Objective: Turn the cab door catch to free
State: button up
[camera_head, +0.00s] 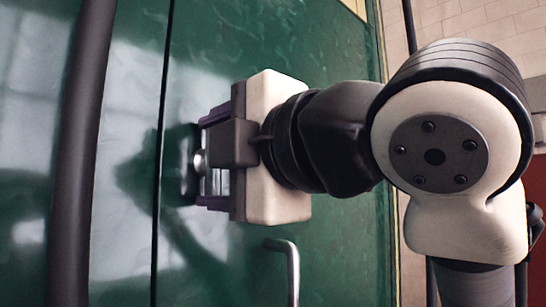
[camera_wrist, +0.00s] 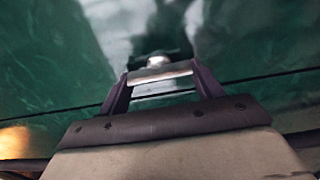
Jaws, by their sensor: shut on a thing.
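The cab door catch (camera_head: 199,162) is a small silver metal piece on the green door (camera_head: 335,50), just right of a dark vertical seam. In the wrist view the catch shows as a pale metal bar (camera_wrist: 160,73) with a rounded knob behind it, on a dark plate. My gripper (camera_head: 208,162) reaches in from the right, facing the door. Its two purple fingers, also in the wrist view (camera_wrist: 162,84), are shut on the catch, one at each end of the bar. In the head view the fingers partly hide the catch, so its exact angle is hard to tell.
A bent silver handle (camera_head: 291,270) sticks out of the door below my gripper. A thick dark vertical rail (camera_head: 80,150) stands at the left in front of the green panel. A pale tiled wall (camera_head: 480,25) is at the upper right.

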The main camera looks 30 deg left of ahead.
jog(key=o, duration=1.4)
jog(key=b+v, duration=0.4)
jog(key=v, duration=0.9)
jog(key=shift+d, duration=0.35)
jog(key=shift+s, duration=0.1)
